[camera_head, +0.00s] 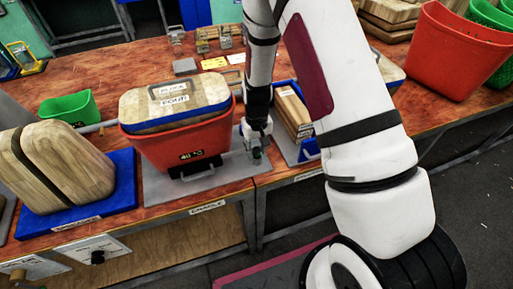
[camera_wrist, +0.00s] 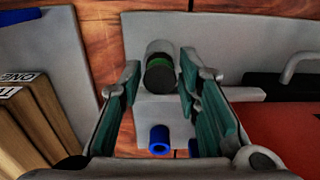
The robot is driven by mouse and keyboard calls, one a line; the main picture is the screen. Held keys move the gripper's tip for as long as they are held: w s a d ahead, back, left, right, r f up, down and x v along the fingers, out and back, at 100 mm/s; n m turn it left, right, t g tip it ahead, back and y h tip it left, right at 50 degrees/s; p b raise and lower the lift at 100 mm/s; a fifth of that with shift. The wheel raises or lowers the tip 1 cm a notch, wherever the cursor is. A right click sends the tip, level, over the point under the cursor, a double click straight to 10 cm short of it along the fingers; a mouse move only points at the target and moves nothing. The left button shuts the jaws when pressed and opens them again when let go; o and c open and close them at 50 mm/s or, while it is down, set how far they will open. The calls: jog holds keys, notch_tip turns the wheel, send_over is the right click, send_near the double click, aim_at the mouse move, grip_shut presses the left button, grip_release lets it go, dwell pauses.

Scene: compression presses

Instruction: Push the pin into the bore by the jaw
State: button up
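In the wrist view, a short dark pin (camera_wrist: 160,73) with a green band and a grey end stands at a light grey block (camera_wrist: 150,106). My gripper (camera_wrist: 158,75) has its teal-padded fingers apart, one on each side of the pin, with gaps showing. A blue ring with a dark centre (camera_wrist: 158,140) is on the near side of the block; whether it is the bore I cannot tell. In the head view, my gripper (camera_head: 256,150) is low beside the right side of the red press tub (camera_head: 182,148). My arm and gripper partly hide the pin area there.
The red tub bears a labelled wooden lid (camera_head: 175,98) and stands on a grey plate (camera_head: 222,186). Wooden boards (camera_head: 293,113) stand close to the right of my gripper. More boards (camera_head: 62,165) are in a blue tray (camera_head: 121,190) at left. A green bin (camera_head: 67,106) is behind.

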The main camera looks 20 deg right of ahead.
jog(key=shift+o, duration=0.4)
notch_tip(320, 180, up, 12)
dwell(0.4)
jog(key=shift+r, duration=0.1)
dwell(0.3)
notch_tip(320, 180, up, 9)
jog(key=t, duration=0.1)
send_over(257, 149)
jog(key=s, duration=0.2)
jog(key=s+r+t, duration=0.2)
jog(key=s+r, duration=0.5)
jog(key=r, duration=0.4)
jog(key=s+r+t, duration=0.1)
jog(key=s+r, duration=0.3)
jog(key=s, duration=0.3)
jog(key=s+r+t, duration=0.1)
jog(key=s+r, duration=0.3)
jog(key=s, duration=0.4)
jog(key=shift+t, duration=0.3)
jog(key=shift+w, duration=0.1)
